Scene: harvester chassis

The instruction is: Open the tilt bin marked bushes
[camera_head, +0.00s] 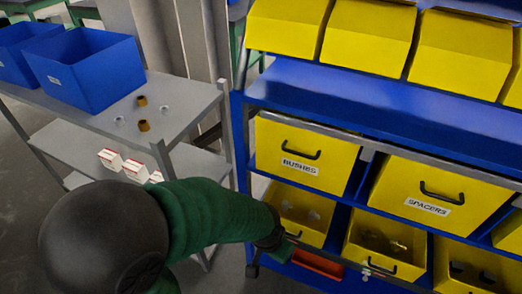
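The tilt bin marked BUSHES (270,150) is yellow with a black handle (301,155) above its white label. It sits at the left of the middle row of the blue rack, and its front looks closed. My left arm comes in from the lower left with a green sleeve. My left gripper (280,243) is dark and small, below the BUSHES bin, in front of the lower yellow bin. It is apart from the BUSHES handle. Its fingers are partly hidden and I cannot tell whether they are open. My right gripper is not in view.
The SPACERS bin (405,187) is right of BUSHES. Lower yellow bins (368,246) stand open-topped with small parts inside. A grey rail (340,134) runs along the middle row. At left, a grey cart (190,104) holds blue bins (88,72) and small brass parts.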

